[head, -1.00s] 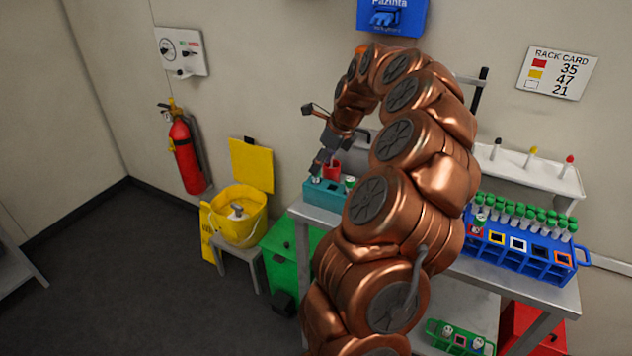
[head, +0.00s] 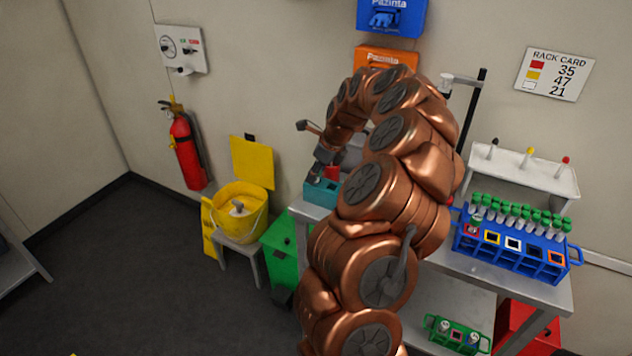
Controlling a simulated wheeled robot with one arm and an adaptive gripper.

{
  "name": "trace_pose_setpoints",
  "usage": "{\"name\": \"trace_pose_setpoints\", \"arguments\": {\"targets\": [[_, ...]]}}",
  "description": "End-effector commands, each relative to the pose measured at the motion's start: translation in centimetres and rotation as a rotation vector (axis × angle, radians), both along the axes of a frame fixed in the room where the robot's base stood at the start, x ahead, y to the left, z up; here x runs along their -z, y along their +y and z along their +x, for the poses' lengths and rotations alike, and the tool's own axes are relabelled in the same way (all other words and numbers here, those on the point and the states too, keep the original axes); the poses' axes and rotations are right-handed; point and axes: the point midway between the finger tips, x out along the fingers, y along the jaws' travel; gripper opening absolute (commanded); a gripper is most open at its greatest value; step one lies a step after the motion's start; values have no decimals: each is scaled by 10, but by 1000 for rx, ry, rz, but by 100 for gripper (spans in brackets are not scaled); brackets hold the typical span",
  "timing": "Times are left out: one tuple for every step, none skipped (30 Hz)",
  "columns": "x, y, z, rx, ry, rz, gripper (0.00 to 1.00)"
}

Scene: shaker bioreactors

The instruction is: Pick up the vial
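The task does not say which vial is meant. Several green-capped vials (head: 521,217) stand upright in the blue rack (head: 512,258) on the right of the bench. My gripper (head: 318,171) is at the left end of the bench, just above the teal rack (head: 321,194). The vials seen in that rack earlier are now hidden behind my gripper and arm. The fingertips are small and dark, and I cannot see whether they are apart, shut or holding a vial. Two more vials stand in the small green rack (head: 458,334) on the lower shelf.
My arm hides the middle of the bench (head: 480,272). A white holder (head: 522,170) with several sticks stands behind the blue rack. A yellow bucket (head: 238,216) on a stool and a green bin (head: 280,250) stand left of the bench. The floor at left is clear.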

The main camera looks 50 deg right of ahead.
Motion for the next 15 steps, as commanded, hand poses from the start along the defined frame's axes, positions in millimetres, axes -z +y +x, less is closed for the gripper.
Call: {"name": "trace_pose_setpoints", "arguments": {"targets": [[0, 0, 0, 0, 0, 0, 29], [0, 0, 0, 0, 0, 0, 25], [0, 0, 0, 0, 0, 0, 21], [0, 0, 0, 0, 0, 0, 18], [0, 0, 0, 0, 0, 0, 15], [0, 0, 0, 0, 0, 0, 11], [0, 0, 0, 0, 0, 0, 8], [0, 0, 0, 0, 0, 0, 6], [0, 0, 0, 0, 0, 0, 6], [0, 0, 0, 0, 0, 0, 6], [0, 0, 0, 0, 0, 0, 6], [0, 0, 0, 0, 0, 0, 6], [0, 0, 0, 0, 0, 0, 6], [0, 0, 0, 0, 0, 0, 6], [-1, 0, 0, 0, 0, 0, 6]]}}
